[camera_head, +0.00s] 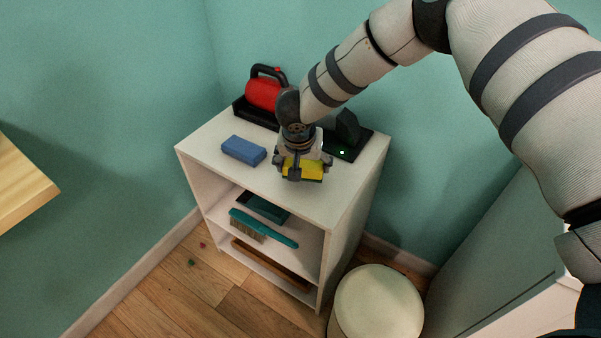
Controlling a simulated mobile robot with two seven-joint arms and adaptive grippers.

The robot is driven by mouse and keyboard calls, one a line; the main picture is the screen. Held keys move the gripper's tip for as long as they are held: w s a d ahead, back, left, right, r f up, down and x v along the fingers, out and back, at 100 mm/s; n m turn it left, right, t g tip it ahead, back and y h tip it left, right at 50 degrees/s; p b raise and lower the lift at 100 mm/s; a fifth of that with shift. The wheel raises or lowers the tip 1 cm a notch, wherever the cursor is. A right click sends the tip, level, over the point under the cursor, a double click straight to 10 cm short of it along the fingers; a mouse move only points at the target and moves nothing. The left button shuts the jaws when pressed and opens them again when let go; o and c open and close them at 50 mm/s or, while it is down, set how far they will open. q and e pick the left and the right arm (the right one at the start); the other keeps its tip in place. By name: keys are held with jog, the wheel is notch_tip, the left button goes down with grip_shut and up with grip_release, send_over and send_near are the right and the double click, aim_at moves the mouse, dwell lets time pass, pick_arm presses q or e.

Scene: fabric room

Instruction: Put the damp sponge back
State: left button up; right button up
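A yellow block (309,171), which looks like the sponge, is at the front right of the white shelf unit's top (228,175). My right gripper (303,168) points down over it, with dark fingers around it and one finger across its front face. The gripper hides much of the block. I cannot tell whether the fingers press on it or whether it touches the top. A blue block (243,150), also sponge-like, lies flat to the left, apart from the gripper. My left gripper is not in view.
A red device with a black handle (264,92) sits in a black tray at the back. A black dock (346,140) with a green light is right. A teal brush (262,229) lies on the shelf below. A round cream stool (378,306) stands in front.

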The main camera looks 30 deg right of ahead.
aim_at(303, 174)
notch_tip(303, 174, down, 3)
jog(key=shift+w+f, duration=0.15)
jog(key=shift+f, duration=0.2)
jog(key=o, duration=1.3)
